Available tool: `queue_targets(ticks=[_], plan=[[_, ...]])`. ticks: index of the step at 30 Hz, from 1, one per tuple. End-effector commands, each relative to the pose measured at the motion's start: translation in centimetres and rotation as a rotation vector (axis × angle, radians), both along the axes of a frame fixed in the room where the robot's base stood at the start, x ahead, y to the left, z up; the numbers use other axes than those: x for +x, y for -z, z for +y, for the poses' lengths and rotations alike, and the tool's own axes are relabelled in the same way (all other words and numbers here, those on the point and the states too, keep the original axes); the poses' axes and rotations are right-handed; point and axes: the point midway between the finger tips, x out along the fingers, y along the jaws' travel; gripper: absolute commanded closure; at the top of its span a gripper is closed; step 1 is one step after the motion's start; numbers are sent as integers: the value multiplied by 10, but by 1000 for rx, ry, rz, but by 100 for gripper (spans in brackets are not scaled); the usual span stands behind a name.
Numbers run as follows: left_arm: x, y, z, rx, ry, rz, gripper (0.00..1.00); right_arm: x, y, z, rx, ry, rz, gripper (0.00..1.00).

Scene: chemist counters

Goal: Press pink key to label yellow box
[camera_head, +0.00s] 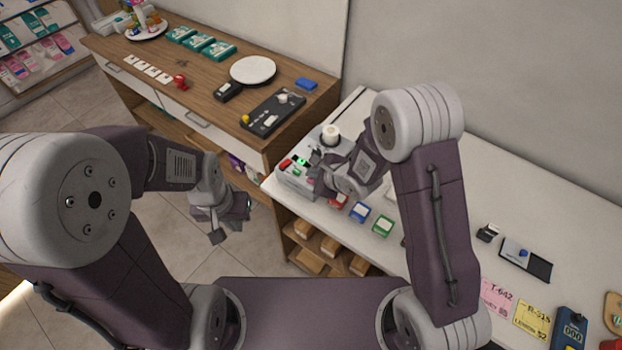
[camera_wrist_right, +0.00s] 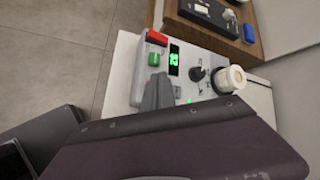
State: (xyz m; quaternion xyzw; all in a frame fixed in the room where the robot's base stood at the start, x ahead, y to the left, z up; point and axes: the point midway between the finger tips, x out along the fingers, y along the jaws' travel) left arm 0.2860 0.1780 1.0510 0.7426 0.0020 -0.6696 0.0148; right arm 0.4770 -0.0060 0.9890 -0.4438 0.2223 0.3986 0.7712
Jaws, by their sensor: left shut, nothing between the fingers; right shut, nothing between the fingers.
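A grey label machine (camera_head: 296,180) with coloured keys, a green display and a white roll stands on the white counter's near left corner. In the right wrist view, its red key (camera_wrist_right: 157,38) and green key (camera_wrist_right: 154,59) show beside the lit display (camera_wrist_right: 174,60). My left gripper (camera_head: 217,237) is shut and empty over the floor. I cannot make out a yellow box.
Red (camera_head: 338,201), blue (camera_head: 360,212) and green (camera_head: 382,226) boxes stand along the white counter's front edge, right of the machine. Pink (camera_head: 496,297) and yellow (camera_head: 531,317) tickets lie farther right. A wooden counter (camera_head: 215,105) with a white plate stands at left.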

Motion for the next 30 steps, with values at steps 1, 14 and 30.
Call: queue_targets(ticks=[1, 14, 30], plan=[[0, 0, 0, 0, 0, 0, 100, 0, 0, 0, 0, 0, 0, 100], [0, 0, 0, 0, 0, 0, 100, 0, 0, 0, 0, 0, 0, 100], [0, 2, 0, 0, 0, 0, 100, 0, 9, 0, 0, 0, 0, 100]])
